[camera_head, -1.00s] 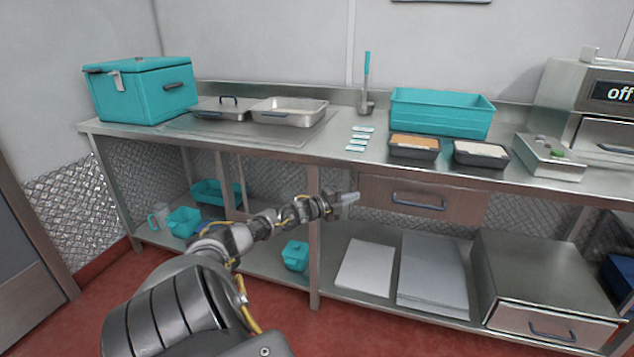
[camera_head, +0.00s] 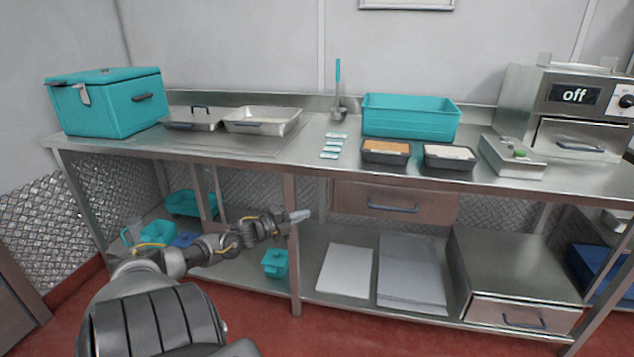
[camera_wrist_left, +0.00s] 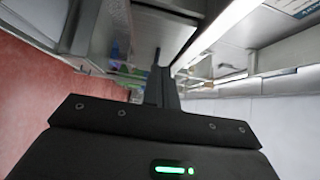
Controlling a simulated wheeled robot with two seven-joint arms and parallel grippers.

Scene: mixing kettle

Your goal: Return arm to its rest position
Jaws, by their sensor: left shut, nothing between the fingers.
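My left arm comes in from the bottom left in the head view. Its gripper (camera_head: 300,215) is in front of the counter, below the level of the worktop and left of the wooden-faced drawer (camera_head: 392,203). The gripper is shut and empty. In the left wrist view, the closed fingers (camera_wrist_left: 160,75) point ahead, with nothing between them and the counter's underside around them. My right gripper is not in view.
The lower shelf holds a small teal box (camera_head: 275,263), grey sheets and a steel drawer unit (camera_head: 520,270). Red floor lies in front.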

